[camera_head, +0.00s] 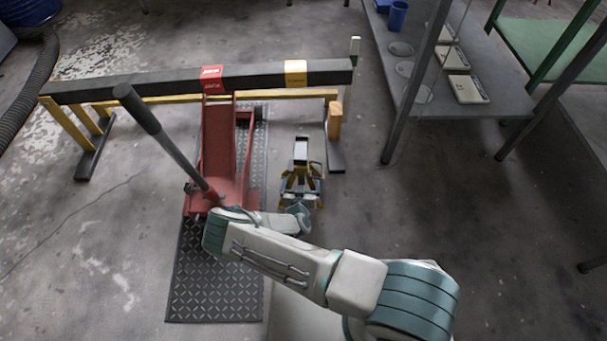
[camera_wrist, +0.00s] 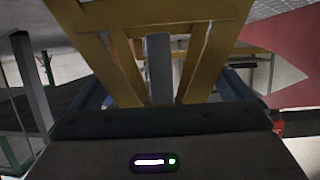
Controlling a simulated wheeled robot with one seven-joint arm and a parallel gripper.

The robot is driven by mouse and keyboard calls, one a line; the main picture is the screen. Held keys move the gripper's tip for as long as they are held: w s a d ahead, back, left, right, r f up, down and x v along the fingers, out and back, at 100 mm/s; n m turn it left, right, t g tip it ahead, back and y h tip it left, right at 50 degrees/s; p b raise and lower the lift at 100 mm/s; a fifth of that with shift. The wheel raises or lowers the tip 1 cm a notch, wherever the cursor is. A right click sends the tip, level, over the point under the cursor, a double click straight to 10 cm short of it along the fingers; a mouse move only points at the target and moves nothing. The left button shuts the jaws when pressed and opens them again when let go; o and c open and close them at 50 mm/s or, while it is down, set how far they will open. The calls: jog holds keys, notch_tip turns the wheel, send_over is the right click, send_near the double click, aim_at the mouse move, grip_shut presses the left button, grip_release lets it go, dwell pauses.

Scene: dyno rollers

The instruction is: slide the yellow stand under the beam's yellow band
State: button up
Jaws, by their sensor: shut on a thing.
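The yellow stand (camera_head: 301,152) stands on the floor on the near side of the beam (camera_head: 130,86). It looks upright, with a grey post between yellow legs. The beam's yellow band (camera_head: 295,73) lies beyond the stand in the head view, almost in line with it. My gripper (camera_head: 300,187) is low at the stand's near side, shut on it. In the wrist view the stand's yellow frame (camera_wrist: 120,62) and grey post fill the middle, between the blue fingers of my gripper (camera_wrist: 165,92). The stand's feet are partly hidden by my gripper.
A red floor jack (camera_head: 217,150) with a long dark handle stands left of the stand, under the beam's red band (camera_head: 211,72), on a dark tread mat (camera_head: 215,290). A beam support (camera_head: 334,122) stands right of the stand. Bare floor lies between stand and beam.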

jog(key=w+a+b, duration=0.1)
jog(key=w+b, duration=0.3)
jog(key=w, duration=0.5)
jog(key=shift+w, duration=0.2)
jog(key=shift+w, duration=0.1)
dwell(0.4)
jog(key=w+a+b, duration=0.1)
jog(key=w, duration=0.9)
jog(key=shift+w+b, duration=0.35)
jog(key=shift+b, duration=0.05)
jog(key=shift+a, duration=0.1)
dwell(0.3)
